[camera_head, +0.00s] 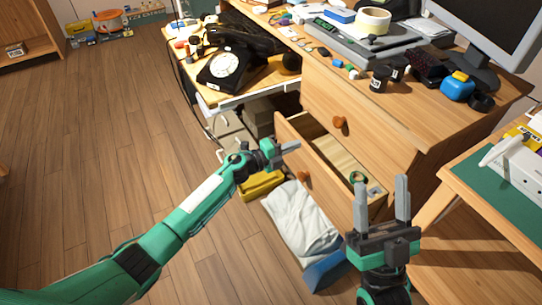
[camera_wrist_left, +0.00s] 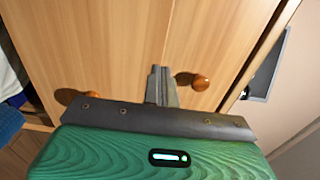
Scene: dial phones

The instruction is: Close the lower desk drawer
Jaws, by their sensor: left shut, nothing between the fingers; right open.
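The lower desk drawer (camera_head: 318,190) is pulled out of the wooden desk, its inside (camera_head: 340,155) showing from above. Its round orange knob (camera_head: 304,178) is on the front. My left gripper (camera_head: 296,146) is shut and empty, by the drawer's front near its left end; I cannot tell whether it touches. In the left wrist view, the shut fingers (camera_wrist_left: 160,72) point at wooden fronts, with one round knob (camera_wrist_left: 200,82) just right of them and another (camera_wrist_left: 92,95) to the left. My right gripper (camera_head: 381,185) is open and empty, in front of the drawer's right end.
The upper drawer with its knob (camera_head: 340,122) looks shut. A bin with white cloth (camera_head: 300,217) and a yellow box (camera_head: 262,184) are on the floor below the open drawer. A black dial phone (camera_head: 226,68) is on a pulled-out shelf. A green-topped table (camera_head: 485,195) stands at right.

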